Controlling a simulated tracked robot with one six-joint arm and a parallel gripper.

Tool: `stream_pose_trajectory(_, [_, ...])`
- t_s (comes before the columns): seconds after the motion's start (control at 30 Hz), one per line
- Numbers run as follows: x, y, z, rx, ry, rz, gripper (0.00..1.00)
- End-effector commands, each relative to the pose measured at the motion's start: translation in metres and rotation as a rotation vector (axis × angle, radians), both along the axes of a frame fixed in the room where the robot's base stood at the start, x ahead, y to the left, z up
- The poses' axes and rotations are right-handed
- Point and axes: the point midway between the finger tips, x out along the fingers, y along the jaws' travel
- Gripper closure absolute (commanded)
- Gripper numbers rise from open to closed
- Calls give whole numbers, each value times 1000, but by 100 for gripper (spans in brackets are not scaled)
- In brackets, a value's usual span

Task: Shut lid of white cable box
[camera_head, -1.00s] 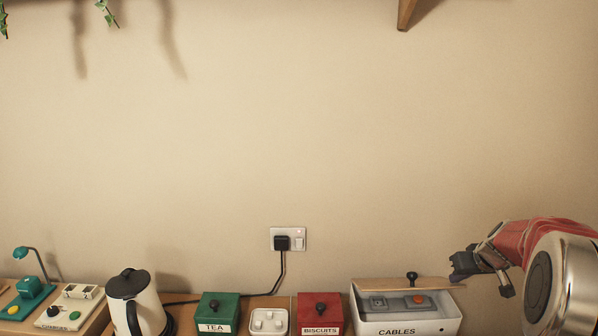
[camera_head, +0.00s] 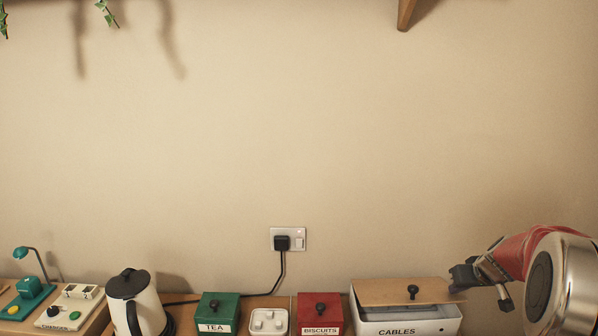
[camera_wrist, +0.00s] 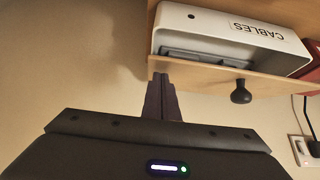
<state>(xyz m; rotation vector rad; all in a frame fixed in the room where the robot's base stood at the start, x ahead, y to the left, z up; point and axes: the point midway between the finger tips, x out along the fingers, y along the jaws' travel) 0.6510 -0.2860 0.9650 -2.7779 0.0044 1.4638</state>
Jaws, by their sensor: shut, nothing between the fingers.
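The white cable box (camera_head: 445,326), labelled CABLES, stands at the right end of the row. Its wooden lid (camera_head: 380,291) with a black knob (camera_head: 413,291) slopes low over it, with a dark gap left along the front. The wrist view shows the box (camera_wrist: 215,27) upside down, its lid (camera_wrist: 205,75) apart from the front rim and grey contents in the gap. My gripper (camera_head: 455,281) is shut and empty at the lid's right edge. In the wrist view its fingertips (camera_wrist: 161,80) lie close to the lid's edge; I cannot tell whether they touch.
A red biscuits box (camera_head: 320,312) stands just left of the cable box, then a white tray (camera_head: 269,321), a green tea box (camera_head: 218,313) and a kettle (camera_head: 140,304). A wall socket (camera_head: 289,239) with a plugged cord is behind.

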Motion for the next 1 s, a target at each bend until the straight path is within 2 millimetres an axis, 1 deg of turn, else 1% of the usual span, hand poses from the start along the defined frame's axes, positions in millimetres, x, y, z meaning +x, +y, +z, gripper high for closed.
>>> stream_pose_trajectory(0.2, [-4, 0, -12, 1, 2, -1, 100])
stream_pose_trajectory(0.67, [-4, 0, -15, 0, 1, 0, 100])
stream_pose_trajectory(1.0, [-6, 0, -32, 1, 1, -1, 100])
